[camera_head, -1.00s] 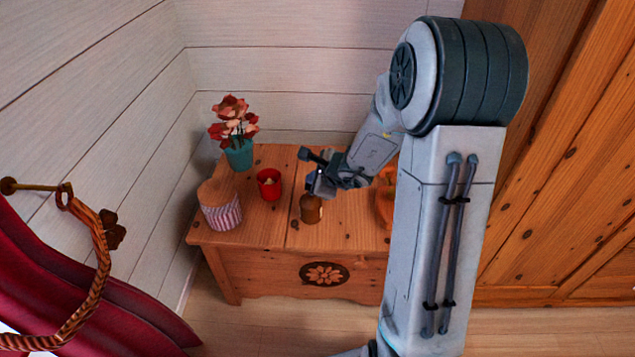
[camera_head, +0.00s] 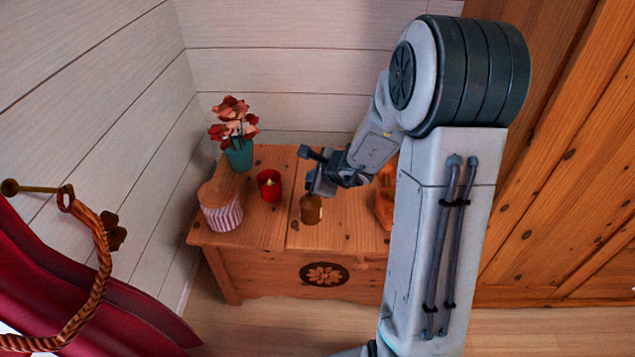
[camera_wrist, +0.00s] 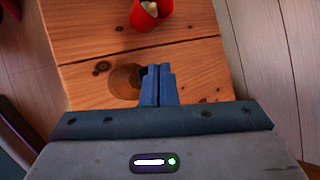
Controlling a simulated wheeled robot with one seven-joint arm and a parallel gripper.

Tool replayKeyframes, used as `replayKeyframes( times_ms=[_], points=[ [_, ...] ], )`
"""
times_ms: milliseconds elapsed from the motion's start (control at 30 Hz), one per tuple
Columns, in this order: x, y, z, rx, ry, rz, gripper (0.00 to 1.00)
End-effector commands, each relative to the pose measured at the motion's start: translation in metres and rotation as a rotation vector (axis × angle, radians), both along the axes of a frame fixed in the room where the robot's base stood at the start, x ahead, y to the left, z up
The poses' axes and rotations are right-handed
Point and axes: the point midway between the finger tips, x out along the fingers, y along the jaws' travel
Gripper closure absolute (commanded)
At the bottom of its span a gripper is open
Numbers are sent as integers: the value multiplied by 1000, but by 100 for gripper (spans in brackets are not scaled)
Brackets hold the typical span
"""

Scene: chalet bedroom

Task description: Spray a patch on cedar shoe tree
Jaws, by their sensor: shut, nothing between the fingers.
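A brown spray bottle (camera_head: 311,209) stands upright on the wooden chest. It also shows from above in the wrist view (camera_wrist: 123,82), just left of the fingers. My gripper (camera_head: 314,184) is at the bottle's top in the head view, its blue fingers (camera_wrist: 157,72) shut together with nothing between them. I cannot tell whether they touch the bottle. An orange-brown wooden piece (camera_head: 384,207), perhaps the cedar shoe tree, lies on the chest to the right, partly hidden behind my arm.
Plank walls close in the back and left. A wooden wardrobe (camera_head: 570,180) stands right. A red curtain (camera_head: 90,285) hangs front left.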

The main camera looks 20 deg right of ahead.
Motion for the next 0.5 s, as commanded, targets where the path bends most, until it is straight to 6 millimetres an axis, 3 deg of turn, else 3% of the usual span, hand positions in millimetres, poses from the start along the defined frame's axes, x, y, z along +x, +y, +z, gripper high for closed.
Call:
replayKeyframes(
  times_ms=[167,500],
  points=[
    [0,0,7,0,0,0,100],
    [0,0,42,0,0,0,100]
  ],
)
